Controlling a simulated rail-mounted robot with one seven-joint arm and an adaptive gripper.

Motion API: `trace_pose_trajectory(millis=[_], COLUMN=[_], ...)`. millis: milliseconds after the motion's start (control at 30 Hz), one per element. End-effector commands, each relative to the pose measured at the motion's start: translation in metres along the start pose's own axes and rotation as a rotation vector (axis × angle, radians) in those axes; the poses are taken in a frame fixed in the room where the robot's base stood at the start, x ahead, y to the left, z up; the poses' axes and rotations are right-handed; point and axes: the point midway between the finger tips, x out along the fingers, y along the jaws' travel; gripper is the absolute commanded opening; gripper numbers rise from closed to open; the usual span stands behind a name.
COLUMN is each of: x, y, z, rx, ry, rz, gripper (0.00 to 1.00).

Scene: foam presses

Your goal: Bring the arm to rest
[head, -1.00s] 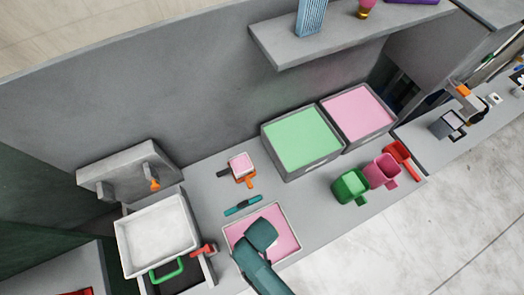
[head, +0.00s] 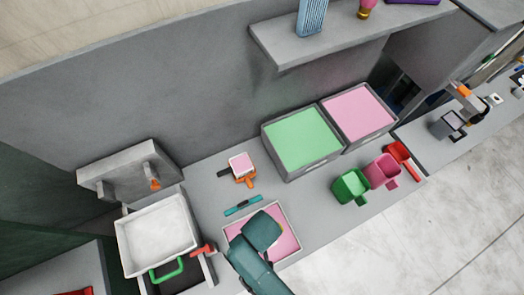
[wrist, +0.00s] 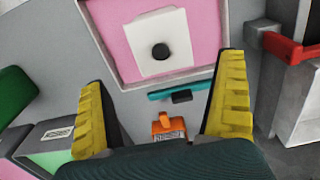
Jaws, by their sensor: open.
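My gripper (wrist: 162,78) is open in the wrist view, its two yellow-padded fingers wide apart with nothing between them. Beyond the fingertips lies a pink-floored tray (wrist: 108,40), and on it a white square piece with a black knob (wrist: 160,52). In the head view my teal arm hangs over this tray (head: 292,246) and hides the white piece. My fingers are also hidden there.
A teal bar (head: 243,205) and an orange-handled tool (head: 244,181) lie by the tray. A white basin press with a red handle (head: 203,249) stands left. Green (head: 303,138) and pink (head: 358,112) bins, green (head: 350,188) and pink (head: 382,171) cups stand right.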

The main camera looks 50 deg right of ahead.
Motion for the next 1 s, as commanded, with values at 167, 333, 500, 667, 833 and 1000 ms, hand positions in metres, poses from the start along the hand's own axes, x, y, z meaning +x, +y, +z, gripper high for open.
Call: trace_pose_trajectory(millis=[167,333,500,667,833,1000], x=[-0.022,-0.025,-0.029,-0.076,-0.184,-0.314], y=[0.000,0.000,-0.001,-0.024,-0.060,-0.086], z=[0.000,0.001,-0.001,-0.054,-0.137,-0.191], rx=[0.000,0.000,-0.002,-0.017,-0.047,-0.099], ry=[0.000,-0.002,0.002,0.131,0.472,0.870], rz=[0.000,0.001,-0.001,-0.044,-0.158,-0.273], gripper=[1.00,1.00,1.00,1.00,1.00,1.00])
